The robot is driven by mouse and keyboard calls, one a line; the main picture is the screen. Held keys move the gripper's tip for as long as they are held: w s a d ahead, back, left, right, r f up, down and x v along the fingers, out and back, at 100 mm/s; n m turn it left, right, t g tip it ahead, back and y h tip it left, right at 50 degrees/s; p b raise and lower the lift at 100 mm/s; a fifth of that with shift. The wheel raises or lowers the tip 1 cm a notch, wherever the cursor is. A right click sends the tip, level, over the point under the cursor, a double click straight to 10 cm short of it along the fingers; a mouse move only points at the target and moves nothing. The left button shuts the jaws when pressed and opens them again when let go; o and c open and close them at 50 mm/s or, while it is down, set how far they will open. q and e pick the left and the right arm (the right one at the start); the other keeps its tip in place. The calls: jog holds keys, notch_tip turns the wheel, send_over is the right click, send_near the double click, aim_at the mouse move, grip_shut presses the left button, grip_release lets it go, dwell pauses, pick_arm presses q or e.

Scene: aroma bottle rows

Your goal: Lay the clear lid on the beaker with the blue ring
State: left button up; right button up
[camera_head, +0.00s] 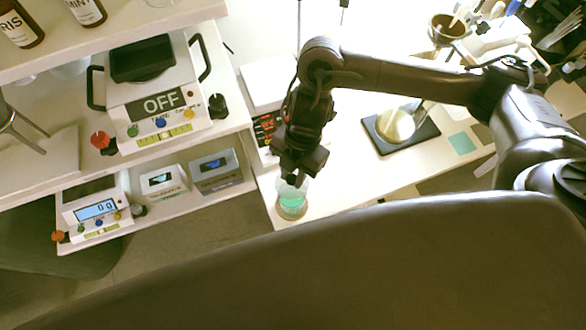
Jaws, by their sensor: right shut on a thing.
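A small clear glass beaker (292,205) with teal-green contents stands near the front left corner of the white bench. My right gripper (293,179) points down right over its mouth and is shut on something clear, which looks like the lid. The lid's outline is mostly hidden by the fingers and blends with the glass. I cannot tell whether it touches the beaker's rim. A blue ring cannot be made out at this size. My left gripper is not in view.
A shelf unit on the left holds a balance marked OFF (162,104), a lower balance (95,209) and two small display boxes. A red-digit device (267,130) stands behind my gripper. A round pale object on a dark stand (396,125) is farther right.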

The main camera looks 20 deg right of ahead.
jog(key=m, duration=0.2)
jog(key=m+p, duration=0.1)
jog(key=shift+s+m+t+y, duration=0.2)
jog(key=shift+m+t+y, duration=0.1)
jog(key=shift+m+t, duration=0.4)
jog(key=shift+m, duration=0.7)
jog(key=shift+d+f, duration=0.1)
notch_tip(320, 180, down, 4)
jog(key=b, duration=0.4)
jog(key=shift+w+f+b, duration=0.1)
jog(key=shift+f+b, duration=0.1)
jog(key=shift+b, duration=0.2)
jog(key=shift+f+b, duration=0.1)
jog(key=shift+b, duration=0.2)
jog(key=shift+f+b, duration=0.5)
jog(key=shift+f, duration=0.4)
